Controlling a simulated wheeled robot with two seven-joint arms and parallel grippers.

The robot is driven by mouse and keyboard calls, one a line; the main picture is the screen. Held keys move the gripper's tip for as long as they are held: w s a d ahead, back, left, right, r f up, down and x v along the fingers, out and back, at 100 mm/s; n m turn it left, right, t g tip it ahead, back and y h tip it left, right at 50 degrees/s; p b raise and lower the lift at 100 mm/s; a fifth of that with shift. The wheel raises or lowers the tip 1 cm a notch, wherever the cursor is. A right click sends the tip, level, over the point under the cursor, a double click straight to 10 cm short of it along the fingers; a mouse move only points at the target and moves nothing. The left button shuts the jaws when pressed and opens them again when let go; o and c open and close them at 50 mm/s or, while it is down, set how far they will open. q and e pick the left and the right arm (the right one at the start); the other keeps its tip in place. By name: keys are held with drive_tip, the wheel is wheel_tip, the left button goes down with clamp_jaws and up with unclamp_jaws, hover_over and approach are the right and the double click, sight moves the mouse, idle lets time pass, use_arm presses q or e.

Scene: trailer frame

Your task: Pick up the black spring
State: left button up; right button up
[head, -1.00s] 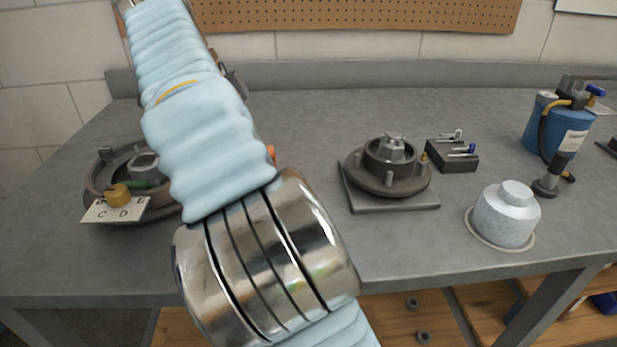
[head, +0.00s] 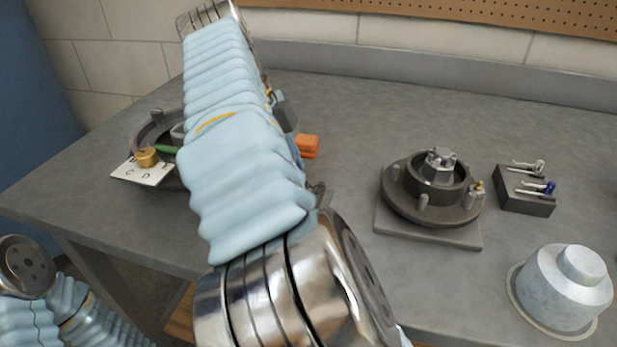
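I cannot make out a black spring in the head view. My own arm, in a light blue sleeve with metal joints, crosses the middle of the view and hides part of the bench behind it. Neither gripper's fingers can be seen. A dark round drum (head: 158,132) on the left is partly hidden by the arm. A white card with letters (head: 135,172) and a brass piece (head: 147,157) are at its front.
The grey workbench (head: 340,115) carries a hub on a square plate (head: 432,190), a dark block with small tools (head: 526,192), a silver cap (head: 562,285) and an orange item (head: 308,145). A pegboard (head: 480,15) hangs behind. The bench's back middle is clear.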

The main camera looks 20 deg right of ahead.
clamp_jaws()
drive_tip(key=shift+r, duration=0.1)
idle(0.3)
